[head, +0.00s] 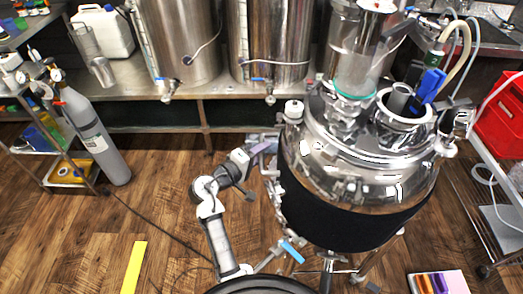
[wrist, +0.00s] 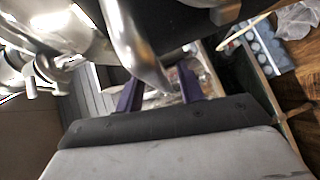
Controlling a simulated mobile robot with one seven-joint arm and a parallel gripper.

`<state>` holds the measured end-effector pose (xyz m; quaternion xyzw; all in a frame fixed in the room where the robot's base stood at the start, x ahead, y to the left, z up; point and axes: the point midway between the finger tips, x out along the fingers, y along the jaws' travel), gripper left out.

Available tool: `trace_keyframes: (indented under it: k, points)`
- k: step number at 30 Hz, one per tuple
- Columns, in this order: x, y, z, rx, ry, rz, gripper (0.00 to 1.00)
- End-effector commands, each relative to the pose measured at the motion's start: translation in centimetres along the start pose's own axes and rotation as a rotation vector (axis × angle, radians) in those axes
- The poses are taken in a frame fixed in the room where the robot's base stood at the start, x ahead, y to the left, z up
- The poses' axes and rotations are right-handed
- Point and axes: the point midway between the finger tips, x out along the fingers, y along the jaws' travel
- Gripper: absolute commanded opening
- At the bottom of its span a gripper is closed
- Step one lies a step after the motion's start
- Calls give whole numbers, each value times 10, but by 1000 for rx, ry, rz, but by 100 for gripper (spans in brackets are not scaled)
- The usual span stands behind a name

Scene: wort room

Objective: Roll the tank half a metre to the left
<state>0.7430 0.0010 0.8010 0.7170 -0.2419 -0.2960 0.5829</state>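The tank (head: 345,200) is a shiny steel vessel with a black band around its body, standing on legs right of centre in the head view. Its domed lid carries a glass column and fittings. My gripper (head: 262,150) is at the tank's left side, near the fittings there. In the wrist view its two purple-padded fingers (wrist: 158,92) stand apart. A curved steel bar (wrist: 137,45) on the tank reaches down between or just beyond them. Gaps show beside the bar, and I see no clear grip on it. The tank's feet are mostly hidden.
A steel bench (head: 130,78) with two large kettles runs along the back. A grey gas cylinder (head: 92,135) and a shelf stand at the left. A yellow floor strip (head: 134,267) lies at lower left. The wooden floor between cylinder and tank is mostly clear, with a thin cable.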

Motion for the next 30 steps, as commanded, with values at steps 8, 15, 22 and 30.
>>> trace_keyframes:
  k: [8,15,22,30]
  points:
    - [4,0,0,0,-1,-1,38]
    - [4,0,0,0,-1,0,16]
    - [4,0,0,0,-1,0,0]
    - [4,0,0,0,-1,0,0]
